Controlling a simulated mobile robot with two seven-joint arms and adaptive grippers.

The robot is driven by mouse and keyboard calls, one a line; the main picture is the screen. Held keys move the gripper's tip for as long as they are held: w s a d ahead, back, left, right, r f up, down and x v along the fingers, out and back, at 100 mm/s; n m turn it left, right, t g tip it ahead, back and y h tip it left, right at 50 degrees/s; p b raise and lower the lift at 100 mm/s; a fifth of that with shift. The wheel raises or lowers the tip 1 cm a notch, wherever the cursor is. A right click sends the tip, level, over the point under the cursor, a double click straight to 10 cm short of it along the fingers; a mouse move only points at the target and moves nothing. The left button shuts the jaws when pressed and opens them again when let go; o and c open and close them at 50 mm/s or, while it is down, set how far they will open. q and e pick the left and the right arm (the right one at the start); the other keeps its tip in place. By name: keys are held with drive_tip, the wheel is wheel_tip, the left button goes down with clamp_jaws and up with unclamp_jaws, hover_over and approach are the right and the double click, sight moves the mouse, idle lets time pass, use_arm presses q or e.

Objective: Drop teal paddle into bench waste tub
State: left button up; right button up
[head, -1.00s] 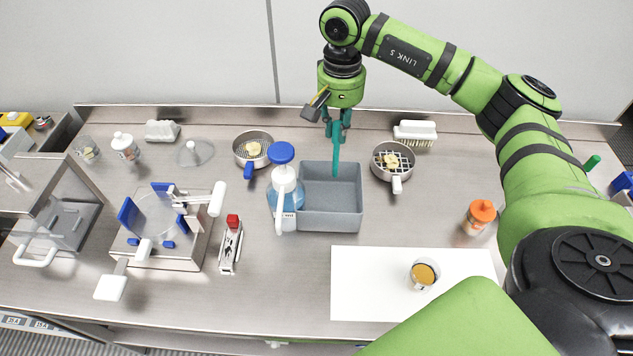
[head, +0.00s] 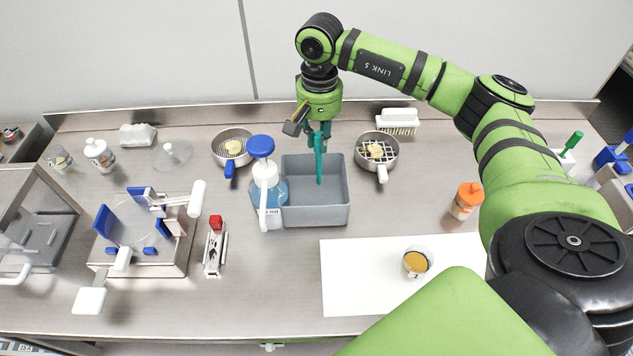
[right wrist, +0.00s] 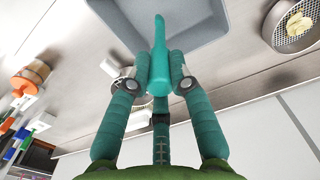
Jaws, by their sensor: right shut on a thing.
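The teal paddle (head: 319,158) hangs down from my right gripper (head: 319,132), over the grey waste tub (head: 318,215). In the head view its lower end shows against the inside of the tub. The right wrist view shows the teal fingers of my right gripper (right wrist: 160,82) shut on the paddle (right wrist: 159,50), whose tip points over the tub (right wrist: 195,30). The fingers are above the back edge of the tub. The tub looks empty in what I can see. My left gripper is not in view.
A white brush (head: 398,121) lies at the back. A white mat (head: 350,275) with a cup (head: 416,262) is in front.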

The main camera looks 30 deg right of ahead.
drive_tip(key=o, duration=0.9)
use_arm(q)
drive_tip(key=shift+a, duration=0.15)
use_arm(e)
drive_tip(key=shift+r, duration=0.1)
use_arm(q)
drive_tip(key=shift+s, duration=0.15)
use_arm(e)
wheel_tip(320, 180, up, 12)
drive_tip(key=shift+f, duration=0.1)
